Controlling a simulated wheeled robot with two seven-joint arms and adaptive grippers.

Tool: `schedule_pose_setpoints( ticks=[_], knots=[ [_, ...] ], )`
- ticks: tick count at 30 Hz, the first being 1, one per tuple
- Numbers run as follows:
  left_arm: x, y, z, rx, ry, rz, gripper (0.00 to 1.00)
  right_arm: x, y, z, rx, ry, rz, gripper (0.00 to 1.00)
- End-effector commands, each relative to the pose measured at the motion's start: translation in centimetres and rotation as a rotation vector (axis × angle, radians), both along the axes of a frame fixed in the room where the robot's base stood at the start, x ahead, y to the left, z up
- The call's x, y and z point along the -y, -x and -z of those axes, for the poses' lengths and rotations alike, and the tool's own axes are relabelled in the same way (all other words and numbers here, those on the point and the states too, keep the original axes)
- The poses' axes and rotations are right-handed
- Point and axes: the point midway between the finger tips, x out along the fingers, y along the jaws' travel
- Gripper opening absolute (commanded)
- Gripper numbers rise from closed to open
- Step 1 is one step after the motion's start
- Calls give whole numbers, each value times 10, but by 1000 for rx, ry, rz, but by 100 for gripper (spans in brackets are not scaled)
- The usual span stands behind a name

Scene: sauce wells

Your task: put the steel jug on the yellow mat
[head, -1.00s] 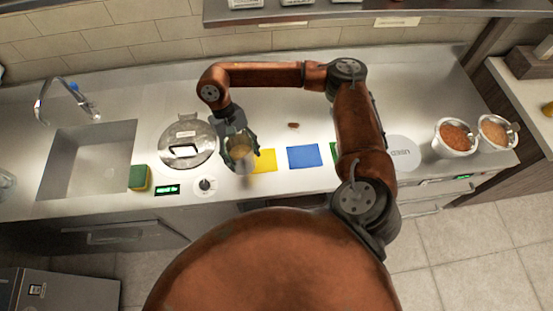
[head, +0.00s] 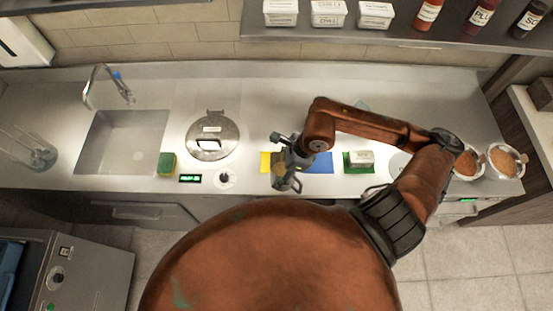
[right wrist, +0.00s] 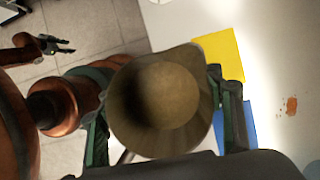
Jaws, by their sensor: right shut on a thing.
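My right gripper (head: 284,163) is shut on the steel jug (head: 287,182), low near the counter's front edge. In the head view, gripper and jug overlap the right part of the yellow mat (head: 265,163). In the right wrist view the jug (right wrist: 160,105) is between the fingers, its open mouth facing the camera. There the yellow mat (right wrist: 222,50) shows beyond the jug's rim, partly hidden by it. The jug's base is hidden, so its height cannot be told. My left gripper (right wrist: 68,46) shows small in the right wrist view, fingers apart and empty.
A blue mat (head: 321,160) lies right of the yellow one. A green mat (head: 347,167) farther right carries a white tub (head: 361,158). A lidded pot (head: 212,150), a sponge (head: 167,164) and the sink (head: 125,142) are left. Two bowls (head: 507,161) stand at the far right.

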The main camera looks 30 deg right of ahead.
Motion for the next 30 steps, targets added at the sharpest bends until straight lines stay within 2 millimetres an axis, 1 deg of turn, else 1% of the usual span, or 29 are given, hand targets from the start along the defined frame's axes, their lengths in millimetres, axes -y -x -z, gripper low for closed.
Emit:
schedule_pose_setpoints(
  ticks=[1,6,11,14,21,29,30],
  knots=[
    [0,1,-6,-1,0,0,40,0,4,-9,3,-2,69,19],
    [0,4,-13,-5,-1,-1,40,4,9,-20,2,-1,264,18],
    [0,5,-13,-7,0,-1,40,6,11,-24,0,-1,347,18],
    [0,6,-3,-8,0,-1,40,7,8,-20,1,-2,362,18],
    [1,9,36,-13,0,-1,40,11,-3,-11,2,-1,361,18],
    [2,13,73,-19,2,0,40,14,-11,-7,-1,0,359,18],
    [2,12,64,-18,2,-1,40,16,-19,-8,-8,-4,365,18]
  ],
)
